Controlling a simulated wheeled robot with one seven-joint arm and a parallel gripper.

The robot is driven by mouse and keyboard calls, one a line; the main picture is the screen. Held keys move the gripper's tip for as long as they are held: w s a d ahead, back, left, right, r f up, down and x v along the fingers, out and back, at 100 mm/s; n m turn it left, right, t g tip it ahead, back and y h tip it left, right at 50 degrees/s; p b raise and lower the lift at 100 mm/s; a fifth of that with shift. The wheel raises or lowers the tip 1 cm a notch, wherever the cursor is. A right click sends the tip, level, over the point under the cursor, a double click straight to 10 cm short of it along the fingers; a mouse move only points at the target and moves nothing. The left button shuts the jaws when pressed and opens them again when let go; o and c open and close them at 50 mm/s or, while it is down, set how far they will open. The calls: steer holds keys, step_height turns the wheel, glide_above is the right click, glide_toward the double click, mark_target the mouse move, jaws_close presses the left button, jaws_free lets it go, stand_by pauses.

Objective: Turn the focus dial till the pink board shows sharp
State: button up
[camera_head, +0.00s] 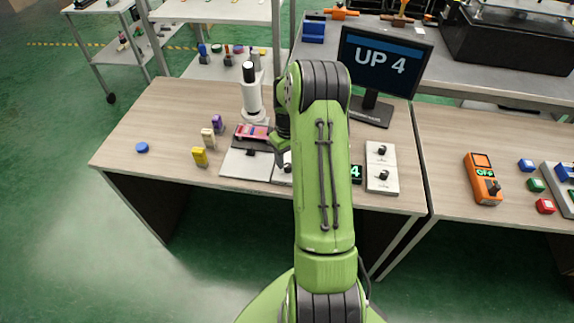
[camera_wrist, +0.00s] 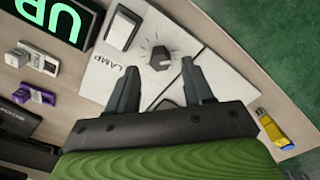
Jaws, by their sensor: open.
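The pink board (camera_head: 252,132) lies on the grey base under a white microscope-like column (camera_head: 252,92). The monitor (camera_head: 385,62) reads "UP 4". In the wrist view, a black dial (camera_wrist: 160,57) with tick marks sits on a white panel (camera_wrist: 100,72) marked "LAMP". My gripper (camera_wrist: 160,68) is open, with its two fingertips to either side of this dial in the picture; contact cannot be told. In the head view, my arm partly hides the gripper (camera_head: 283,143) and this panel. No label reading focus is legible.
A white panel with two black knobs (camera_head: 382,166) stands right of my arm. Yellow (camera_head: 200,156), beige (camera_head: 208,138) and purple (camera_head: 217,123) blocks stand left of the base. A blue disc (camera_head: 142,147) lies farther left. An orange box (camera_head: 483,179) sits on the right table.

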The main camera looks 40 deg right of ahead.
mark_target(288, 168)
step_height(288, 168, down, 3)
steer(key=shift+r, duration=0.1)
jaws_close()
stand_by(0.3)
steer(key=shift+m, duration=0.3)
steer(key=m, duration=0.5)
steer(key=shift+m, duration=0.3)
steer(key=m, duration=0.6)
steer(key=shift+b, duration=0.35)
steer(key=m, duration=0.5)
steer(key=shift+m, duration=0.3)
steer(key=m, duration=0.6)
